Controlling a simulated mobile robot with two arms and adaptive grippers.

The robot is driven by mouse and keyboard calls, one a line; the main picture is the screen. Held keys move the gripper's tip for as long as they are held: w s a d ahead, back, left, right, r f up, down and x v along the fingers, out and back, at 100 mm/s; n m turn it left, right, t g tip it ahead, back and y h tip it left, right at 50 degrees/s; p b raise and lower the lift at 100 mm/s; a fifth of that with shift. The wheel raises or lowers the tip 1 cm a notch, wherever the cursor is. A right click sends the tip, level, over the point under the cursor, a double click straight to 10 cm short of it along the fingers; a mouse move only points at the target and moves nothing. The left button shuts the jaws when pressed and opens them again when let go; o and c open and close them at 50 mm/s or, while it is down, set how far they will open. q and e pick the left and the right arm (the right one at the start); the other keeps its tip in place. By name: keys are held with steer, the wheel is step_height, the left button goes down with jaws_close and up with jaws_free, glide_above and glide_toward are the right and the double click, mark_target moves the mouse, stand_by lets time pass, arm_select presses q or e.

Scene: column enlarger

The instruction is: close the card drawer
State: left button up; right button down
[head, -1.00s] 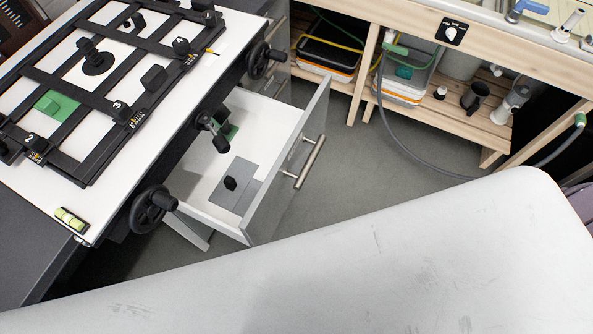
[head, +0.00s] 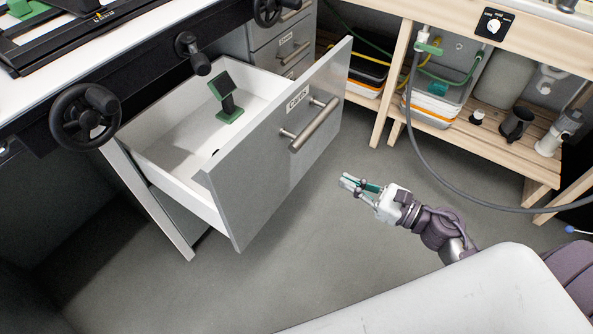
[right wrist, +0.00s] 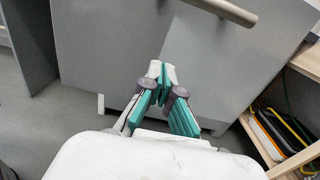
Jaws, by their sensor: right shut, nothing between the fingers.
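The card drawer (head: 275,135) stands pulled out of the grey cabinet under the table in the head view. Its grey front carries a label "Cards" and a bar handle (head: 314,125). Inside is a green and black object (head: 229,98) near the back. My right gripper (head: 346,184) is shut and empty, to the right of the drawer front and apart from it. In the right wrist view the drawer front (right wrist: 210,65) fills the space ahead of the gripper (right wrist: 161,68), with the handle (right wrist: 222,9) above the fingertips. My left gripper is out of view.
Black hand wheels (head: 86,117) and a crank (head: 192,50) stick out from the table edge above the drawer. A wooden shelf (head: 480,140) with trays, jugs and a hanging hose stands at the right. The floor (head: 330,225) before the drawer is clear.

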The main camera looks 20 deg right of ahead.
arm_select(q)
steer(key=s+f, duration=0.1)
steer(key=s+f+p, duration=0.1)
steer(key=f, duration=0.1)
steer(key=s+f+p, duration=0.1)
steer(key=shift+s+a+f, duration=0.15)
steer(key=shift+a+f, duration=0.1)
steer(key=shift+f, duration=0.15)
arm_select(e)
glide_above(298, 156)
steer(key=s+a, duration=0.2)
steer(key=s, duration=0.3)
steer(key=shift+w+d, duration=0.25)
